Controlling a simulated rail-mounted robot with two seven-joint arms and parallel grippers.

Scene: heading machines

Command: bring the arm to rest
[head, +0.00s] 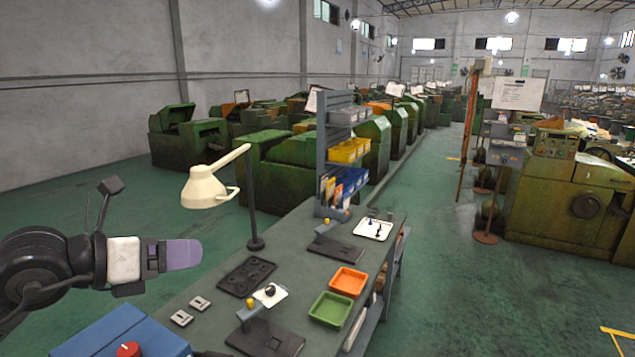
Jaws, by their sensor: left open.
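My left arm comes in from the left edge, and its gripper (183,255) points right, above and to the left of the long grey workbench (215,312). The gripper has purple-grey fingers, seen side-on, so they overlap. It is open, with nothing seen between the fingers, and it touches nothing that I can see. The blue box with a red knob (128,349) is below it at the bottom edge. My right gripper is not in view.
A cream lamp (208,188) stands on the bench right of the gripper. Orange (348,281) and green (331,309) trays, black fixtures and a bin rack (322,150) are further right. Green machines (285,160) line the back. Open green floor lies left of the bench.

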